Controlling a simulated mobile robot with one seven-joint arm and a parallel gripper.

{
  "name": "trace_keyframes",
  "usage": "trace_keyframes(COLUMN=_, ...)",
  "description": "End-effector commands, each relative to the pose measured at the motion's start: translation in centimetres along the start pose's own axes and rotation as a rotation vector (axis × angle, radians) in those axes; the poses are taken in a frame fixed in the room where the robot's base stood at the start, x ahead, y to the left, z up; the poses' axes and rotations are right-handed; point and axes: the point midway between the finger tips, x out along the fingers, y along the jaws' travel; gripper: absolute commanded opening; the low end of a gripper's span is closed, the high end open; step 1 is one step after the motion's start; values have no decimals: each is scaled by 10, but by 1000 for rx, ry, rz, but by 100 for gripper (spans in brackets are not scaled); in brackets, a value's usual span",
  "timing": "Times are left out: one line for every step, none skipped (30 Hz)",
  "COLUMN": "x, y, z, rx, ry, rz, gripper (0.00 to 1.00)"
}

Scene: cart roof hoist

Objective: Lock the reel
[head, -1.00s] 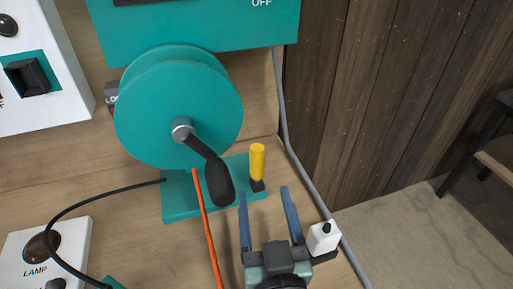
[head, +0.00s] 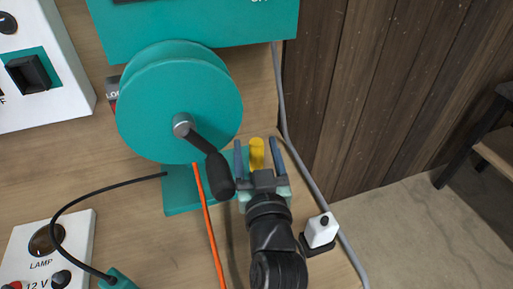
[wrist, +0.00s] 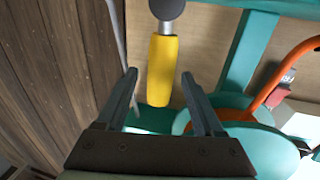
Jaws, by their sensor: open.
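The teal reel (head: 180,112) stands on a teal base, with a black-handled crank (head: 219,176) on its front face. A yellow lever (head: 257,153) stands at the right of the base. My gripper (head: 256,160) is open, with its fingers on either side of the yellow lever in the head view. In the wrist view the yellow lever (wrist: 162,70) lies between and beyond the fingertips (wrist: 160,76), with gaps on both sides. The lower part of the lever is hidden by my gripper in the head view. A partly hidden label (head: 112,95) shows behind the reel's left edge.
An orange rope (head: 208,225) runs down from the reel, just left of my arm. The crank handle is close to my gripper's left finger. A grey cable (head: 290,140) and a small white block (head: 321,230) are at the right. A lamp box (head: 48,260) is lower left.

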Motion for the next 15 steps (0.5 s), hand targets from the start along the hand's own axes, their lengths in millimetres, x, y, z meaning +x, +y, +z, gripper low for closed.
trace_keyframes(x=0, y=0, z=0, rx=0, ry=0, rz=0, gripper=69)
trace_keyframes(x=0, y=0, z=0, rx=0, ry=0, rz=0, gripper=64)
trace_keyframes(x=0, y=0, z=0, rx=0, ry=0, rz=0, gripper=57)
trace_keyframes(x=0, y=0, z=0, rx=0, ry=0, rz=0, gripper=51)
trace_keyframes(x=0, y=0, z=0, rx=0, ry=0, rz=0, gripper=46)
trace_keyframes(x=0, y=0, z=0, rx=0, ry=0, rz=0, gripper=39)
trace_keyframes(x=0, y=0, z=0, rx=0, ry=0, rz=0, gripper=33)
trace_keyframes(x=0, y=0, z=0, rx=0, ry=0, rz=0, gripper=28)
trace_keyframes(x=0, y=0, z=0, rx=0, ry=0, rz=0, gripper=21)
trace_keyframes(x=0, y=0, z=0, rx=0, ry=0, rz=0, gripper=15)
trace_keyframes(x=0, y=0, z=0, rx=0, ry=0, rz=0, gripper=10)
trace_keyframes(x=0, y=0, z=0, rx=0, ry=0, rz=0, gripper=3)
trace_keyframes(x=0, y=0, z=0, rx=0, ry=0, rz=0, gripper=0)
trace_keyframes(x=0, y=0, z=0, rx=0, ry=0, rz=0, gripper=0)
trace_keyframes(x=0, y=0, z=0, rx=0, ry=0, rz=0, gripper=0)
